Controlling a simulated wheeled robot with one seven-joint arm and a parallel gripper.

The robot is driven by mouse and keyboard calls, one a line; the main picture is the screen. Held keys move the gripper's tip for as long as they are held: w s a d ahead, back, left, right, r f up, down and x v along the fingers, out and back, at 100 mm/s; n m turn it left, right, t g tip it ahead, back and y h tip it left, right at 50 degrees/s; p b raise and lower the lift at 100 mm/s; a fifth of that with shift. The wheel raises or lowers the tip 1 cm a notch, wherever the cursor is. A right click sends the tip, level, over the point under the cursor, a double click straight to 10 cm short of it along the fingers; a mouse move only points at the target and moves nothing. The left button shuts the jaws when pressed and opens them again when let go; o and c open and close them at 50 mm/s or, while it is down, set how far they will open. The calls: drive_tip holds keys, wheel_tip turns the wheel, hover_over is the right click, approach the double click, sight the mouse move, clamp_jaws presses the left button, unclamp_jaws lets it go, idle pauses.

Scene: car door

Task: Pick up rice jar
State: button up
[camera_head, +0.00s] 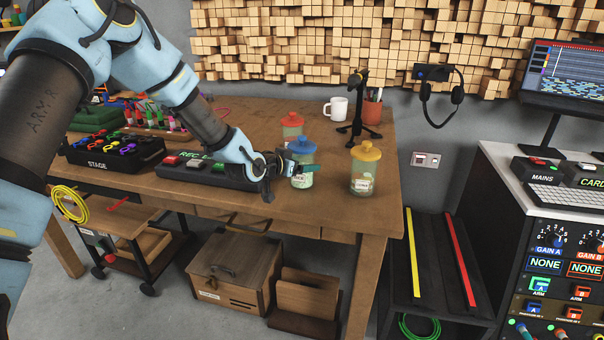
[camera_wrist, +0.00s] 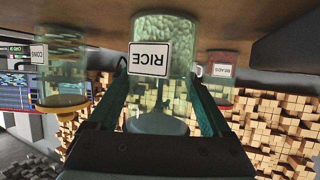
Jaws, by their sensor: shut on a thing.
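The rice jar (camera_head: 302,161) is clear glass with a blue lid, near the front edge of the wooden table. In the wrist view, which is upside down, its white RICE label (camera_wrist: 149,58) faces me and pale contents show through the glass. My gripper (camera_head: 297,171) reaches in from the left at the jar's side. In the wrist view my gripper (camera_wrist: 162,78) has one green finger on each side of the jar and is shut on it. The jar looks upright. I cannot tell whether its base touches the table.
A yellow-lidded jar (camera_head: 365,170) stands close on the right and a red-lidded jar (camera_head: 292,126) behind. A black stand (camera_head: 358,110), a white mug (camera_head: 336,108) and a pen cup (camera_head: 372,108) are farther back. A button box (camera_head: 205,172) lies under my forearm.

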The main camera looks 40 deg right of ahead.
clamp_jaws()
drive_tip(key=shift+r, duration=0.2)
